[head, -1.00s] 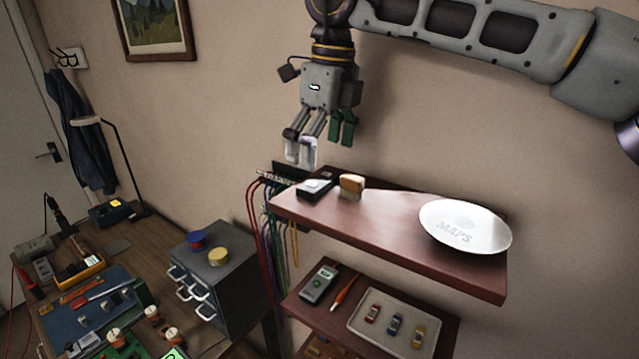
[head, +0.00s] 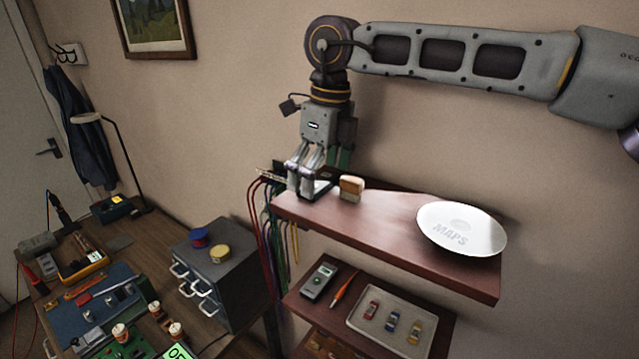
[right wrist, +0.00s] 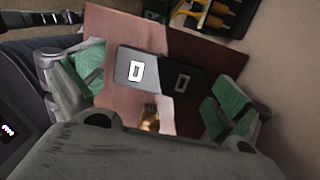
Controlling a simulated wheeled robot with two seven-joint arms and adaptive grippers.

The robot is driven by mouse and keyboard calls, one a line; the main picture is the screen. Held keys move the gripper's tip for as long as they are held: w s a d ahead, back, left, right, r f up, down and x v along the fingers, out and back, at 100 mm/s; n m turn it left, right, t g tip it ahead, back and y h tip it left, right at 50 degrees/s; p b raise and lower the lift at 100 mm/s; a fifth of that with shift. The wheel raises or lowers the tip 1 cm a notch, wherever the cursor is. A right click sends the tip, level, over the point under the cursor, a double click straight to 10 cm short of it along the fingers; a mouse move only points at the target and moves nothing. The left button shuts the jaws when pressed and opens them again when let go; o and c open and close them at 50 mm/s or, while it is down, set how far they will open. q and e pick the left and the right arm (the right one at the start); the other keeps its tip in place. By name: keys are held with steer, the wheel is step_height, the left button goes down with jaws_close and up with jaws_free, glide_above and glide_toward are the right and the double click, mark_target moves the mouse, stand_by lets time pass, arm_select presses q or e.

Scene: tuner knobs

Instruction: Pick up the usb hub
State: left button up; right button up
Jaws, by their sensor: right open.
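The usb hub looks to be the flat dark box (head: 323,190) at the left end of the upper shelf (head: 395,225), partly hidden behind my right gripper (head: 307,188). In the right wrist view the hub (right wrist: 158,78) lies between the spread green finger pads, with a pale rectangle and a second rectangular outline on its top. My right gripper points down just over the hub and is open. I cannot tell if the fingers touch the shelf. My left gripper is out of view.
A wood-and-pale brush-like block (head: 351,188) stands close right of the hub. A tilted white plate marked MAPS (head: 461,230) sits at the shelf's right end. Coloured cables (head: 268,225) hang at the shelf's left end. The shelf's middle is clear.

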mark_target(320, 181)
steer(key=shift+c, duration=0.4)
steer(key=c, duration=0.8)
step_height(320, 181, up, 8)
steer(key=shift+r+b, duration=0.1)
steer(key=shift+b, duration=0.65)
steer(key=shift+r, duration=0.9)
